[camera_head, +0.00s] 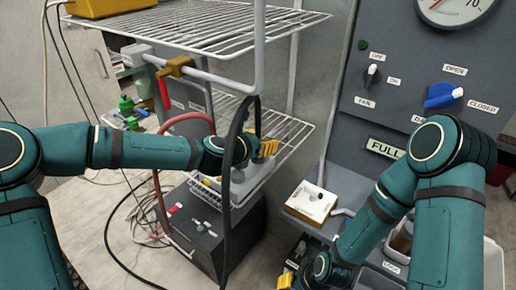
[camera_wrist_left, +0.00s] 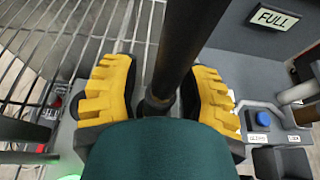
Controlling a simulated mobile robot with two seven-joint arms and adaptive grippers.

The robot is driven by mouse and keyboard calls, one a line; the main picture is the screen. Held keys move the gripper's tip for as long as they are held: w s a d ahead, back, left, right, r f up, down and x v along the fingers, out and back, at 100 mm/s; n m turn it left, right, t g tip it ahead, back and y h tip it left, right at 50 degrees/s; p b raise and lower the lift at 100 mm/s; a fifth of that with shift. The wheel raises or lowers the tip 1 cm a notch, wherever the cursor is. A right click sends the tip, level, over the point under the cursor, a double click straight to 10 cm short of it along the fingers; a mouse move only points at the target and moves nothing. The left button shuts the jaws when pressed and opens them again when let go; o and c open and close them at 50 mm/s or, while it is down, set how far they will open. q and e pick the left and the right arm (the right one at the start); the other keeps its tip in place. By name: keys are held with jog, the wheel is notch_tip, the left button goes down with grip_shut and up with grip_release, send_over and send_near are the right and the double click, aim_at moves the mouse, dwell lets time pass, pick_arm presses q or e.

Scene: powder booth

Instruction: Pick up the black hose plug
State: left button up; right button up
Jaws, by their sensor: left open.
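A black hose (camera_head: 231,185) hangs in a loop beside the wire shelves, and its upper end comes down by my left gripper (camera_head: 265,150). In the left wrist view a dark tube (camera_wrist_left: 182,60) with a collar near its lower end runs between the two yellow fingers of my left gripper (camera_wrist_left: 160,98). The fingers stand apart on either side of it. I cannot tell whether this tube end is the black hose plug. My teal wrist hides what lies below it. My right gripper (camera_head: 286,281) shows only partly at the bottom edge, and its jaws are unclear.
Wire shelves (camera_head: 200,32) stand behind the left gripper, with a grey pipe and a brass valve (camera_head: 175,67) in front. A control panel (camera_head: 405,90) is at right. A dark unit (camera_head: 205,232) stands below.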

pick_arm(q)
grip_shut()
